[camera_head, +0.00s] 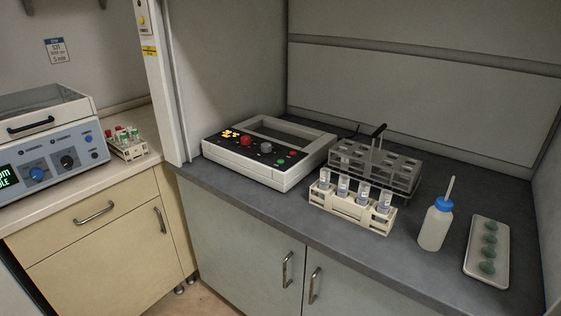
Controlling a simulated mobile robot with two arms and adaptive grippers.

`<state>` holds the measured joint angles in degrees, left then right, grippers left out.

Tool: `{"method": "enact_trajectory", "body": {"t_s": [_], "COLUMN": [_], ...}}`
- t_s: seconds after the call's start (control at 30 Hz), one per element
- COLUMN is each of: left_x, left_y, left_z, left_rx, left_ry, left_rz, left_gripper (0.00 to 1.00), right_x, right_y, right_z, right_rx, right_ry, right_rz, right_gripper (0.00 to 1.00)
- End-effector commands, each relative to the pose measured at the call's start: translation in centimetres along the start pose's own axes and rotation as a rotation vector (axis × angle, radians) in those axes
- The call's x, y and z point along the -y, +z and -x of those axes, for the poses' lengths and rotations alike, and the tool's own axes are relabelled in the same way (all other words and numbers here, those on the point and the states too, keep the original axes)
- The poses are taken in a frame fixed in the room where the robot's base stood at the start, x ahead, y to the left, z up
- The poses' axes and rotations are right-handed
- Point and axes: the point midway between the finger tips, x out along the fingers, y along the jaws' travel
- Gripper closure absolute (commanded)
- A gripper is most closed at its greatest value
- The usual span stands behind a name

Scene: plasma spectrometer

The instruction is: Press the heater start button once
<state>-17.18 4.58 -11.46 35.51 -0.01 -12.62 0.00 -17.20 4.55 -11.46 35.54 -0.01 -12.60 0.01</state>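A white heater-like box (306,173) with a dark control panel and a rectangular opening at the back stands on the grey counter inside the hood. Its panel carries lit yellow marks (231,134) at the left, a large red knob or button (246,141), a grey knob (266,148), a small green button (281,160) and a small red button (293,154). The labels are too small to read, so I cannot tell for sure which one is the start button. Neither of my grippers is in view.
Right of the box stand a metal rack (400,182) with an upright handle, a cream rack (349,212) holding vials, a wash bottle (435,228) and a white tray (472,262) with green pieces. The hood's post (157,80) rises at left. Another instrument (50,140) stands further left.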

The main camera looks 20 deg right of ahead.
Motion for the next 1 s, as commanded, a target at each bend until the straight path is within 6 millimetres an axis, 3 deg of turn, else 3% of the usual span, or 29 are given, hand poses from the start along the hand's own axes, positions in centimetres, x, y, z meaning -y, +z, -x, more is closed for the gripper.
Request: {"method": "enact_trajectory", "body": {"t_s": [0.33,1.0], "left_x": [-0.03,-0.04], "left_y": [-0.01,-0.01], "left_z": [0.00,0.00], "left_rx": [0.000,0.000], "left_ry": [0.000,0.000], "left_rz": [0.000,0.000], "left_gripper": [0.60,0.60], "right_x": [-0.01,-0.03], "right_y": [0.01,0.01], "right_z": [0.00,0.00], "right_rx": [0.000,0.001], "right_ry": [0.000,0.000], "right_rz": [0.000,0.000], "right_gripper": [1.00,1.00]}}
